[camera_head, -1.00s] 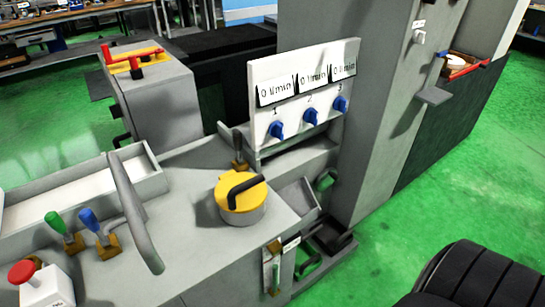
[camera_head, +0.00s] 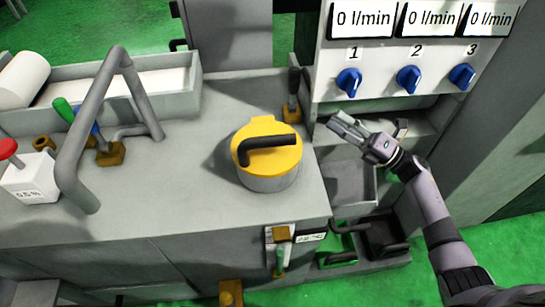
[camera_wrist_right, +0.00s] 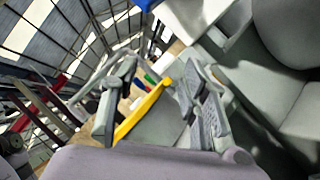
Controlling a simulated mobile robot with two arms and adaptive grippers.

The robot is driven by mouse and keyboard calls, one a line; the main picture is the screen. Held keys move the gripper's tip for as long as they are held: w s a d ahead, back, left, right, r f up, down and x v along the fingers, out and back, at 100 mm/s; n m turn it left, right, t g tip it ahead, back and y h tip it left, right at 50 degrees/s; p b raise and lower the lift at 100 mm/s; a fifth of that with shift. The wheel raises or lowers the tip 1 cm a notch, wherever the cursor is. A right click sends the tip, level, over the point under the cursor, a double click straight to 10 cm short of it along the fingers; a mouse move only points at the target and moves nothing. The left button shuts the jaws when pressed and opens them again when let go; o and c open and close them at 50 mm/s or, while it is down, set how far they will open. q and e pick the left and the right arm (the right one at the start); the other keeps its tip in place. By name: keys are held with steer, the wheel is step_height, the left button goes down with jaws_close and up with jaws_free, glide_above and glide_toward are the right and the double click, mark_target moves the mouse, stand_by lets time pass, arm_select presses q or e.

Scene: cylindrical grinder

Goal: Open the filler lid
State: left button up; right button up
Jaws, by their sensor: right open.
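The filler lid (camera_head: 258,135) is a round yellow cap with a black bar handle (camera_head: 268,150). It sits closed on a grey cylindrical filler neck (camera_head: 268,180) on top of the grey machine. My right gripper (camera_head: 338,122) is open and empty, to the right of the lid and apart from it, in front of the flow panel. In the right wrist view the yellow edge of the lid (camera_wrist_right: 142,112) shows between the open fingers (camera_wrist_right: 155,105). My left gripper is not in view.
A white panel with blue knobs 1, 2 and 3 (camera_head: 409,79) stands behind my right gripper. A dark lever (camera_head: 292,95) rises just behind the lid. A bent grey pipe handle (camera_head: 95,125) and coloured levers stand left. The machine top between them is clear.

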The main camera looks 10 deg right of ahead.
step_height(320, 180, up, 3)
steer(key=s+a+n+g+y+b, duration=0.1)
steer(key=s+n+g+y, duration=0.2)
steer(key=n+g, duration=0.35)
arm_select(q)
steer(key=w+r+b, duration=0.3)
arm_select(e)
steer(key=n+g+h, duration=0.3)
steer(key=n+g, duration=0.3)
steer(key=n, duration=0.5)
glide_toward(249, 143)
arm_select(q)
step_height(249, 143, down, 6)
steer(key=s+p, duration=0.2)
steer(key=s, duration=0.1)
arm_select(e)
steer(key=a, duration=0.1)
steer(key=a+f, duration=0.1)
steer(key=a, duration=0.1)
steer(key=w+a, duration=0.1)
steer(key=a, duration=0.1)
steer(key=shift+f, duration=0.15)
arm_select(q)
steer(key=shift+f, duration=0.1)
arm_select(e)
steer(key=shift+c, duration=0.2)
jaws_close()
